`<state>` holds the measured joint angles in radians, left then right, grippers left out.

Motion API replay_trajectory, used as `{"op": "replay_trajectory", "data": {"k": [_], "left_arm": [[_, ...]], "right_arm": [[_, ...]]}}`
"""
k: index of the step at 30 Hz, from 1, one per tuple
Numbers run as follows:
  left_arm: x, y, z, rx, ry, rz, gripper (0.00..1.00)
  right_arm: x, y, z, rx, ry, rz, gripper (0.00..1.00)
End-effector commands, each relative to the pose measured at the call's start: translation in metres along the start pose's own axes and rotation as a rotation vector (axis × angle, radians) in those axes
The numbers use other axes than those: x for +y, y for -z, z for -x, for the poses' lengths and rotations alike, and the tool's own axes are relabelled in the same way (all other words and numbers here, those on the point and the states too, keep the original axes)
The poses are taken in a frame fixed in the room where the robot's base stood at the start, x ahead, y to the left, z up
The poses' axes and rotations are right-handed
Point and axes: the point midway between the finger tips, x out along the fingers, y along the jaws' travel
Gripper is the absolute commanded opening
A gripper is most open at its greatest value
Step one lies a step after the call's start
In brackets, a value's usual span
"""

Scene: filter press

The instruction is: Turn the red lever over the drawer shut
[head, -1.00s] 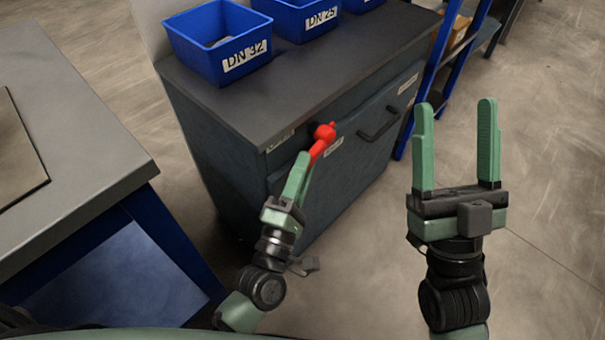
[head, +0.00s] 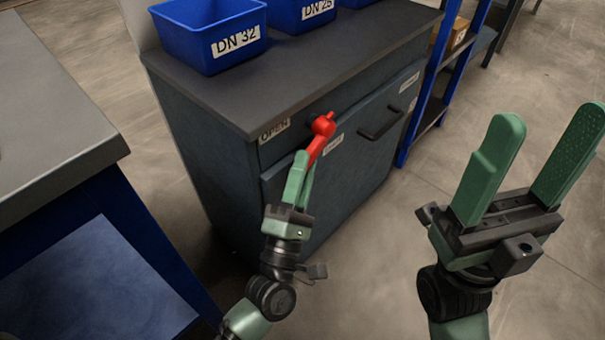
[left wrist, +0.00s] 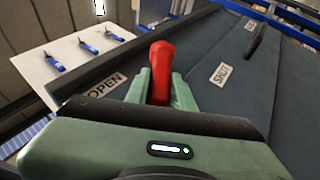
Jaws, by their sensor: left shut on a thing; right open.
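The red lever (head: 319,136) sits on the front of the dark cabinet, over the drawer (head: 350,150). It hangs down and slightly left from its pivot, between an OPEN label (head: 274,131) on the left and a second label (head: 333,144) on the right. In the left wrist view that second label reads SHUT (left wrist: 221,75). My left gripper (head: 302,170) is shut on the lever's lower end; the lever also shows between its fingers in the left wrist view (left wrist: 161,70). My right gripper (head: 535,150) is open and empty, at the right, away from the cabinet.
A black drawer handle (head: 380,123) sticks out right of the lever. Blue bins (head: 212,38) stand on the cabinet top. A grey-topped table (head: 50,130) with blue legs is at the left. A blue shelf rack (head: 430,90) stands right of the cabinet. Floor at right is clear.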

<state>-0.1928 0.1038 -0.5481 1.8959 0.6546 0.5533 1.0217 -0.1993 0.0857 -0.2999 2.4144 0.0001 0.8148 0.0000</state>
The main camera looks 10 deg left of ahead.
Motion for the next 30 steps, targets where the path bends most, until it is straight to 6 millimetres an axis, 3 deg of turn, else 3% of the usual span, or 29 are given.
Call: {"op": "replay_trajectory", "data": {"k": [21, 22, 24, 30], "left_arm": [[-0.0055, -0.0013, 0.0006, -0.003, -0.039, 0.018, 0.0], [-0.0054, -0.0012, 0.0006, -0.003, -0.039, 0.018, 0.32], [-0.0052, -0.0011, 0.0005, -0.002, -0.04, 0.018, 0.45], [-0.0045, -0.0006, 0.0001, -0.001, -0.042, 0.018, 0.45]], "right_arm": [[-0.0011, -0.0008, -0.0072, 0.045, 0.019, 0.006, 0.65], [-0.0011, -0.0008, -0.0072, 0.045, 0.019, 0.006, 0.65], [-0.0012, -0.0008, -0.0072, 0.045, 0.018, 0.006, 0.65], [-0.0012, -0.0008, -0.0071, 0.045, 0.018, 0.006, 0.65]]}}
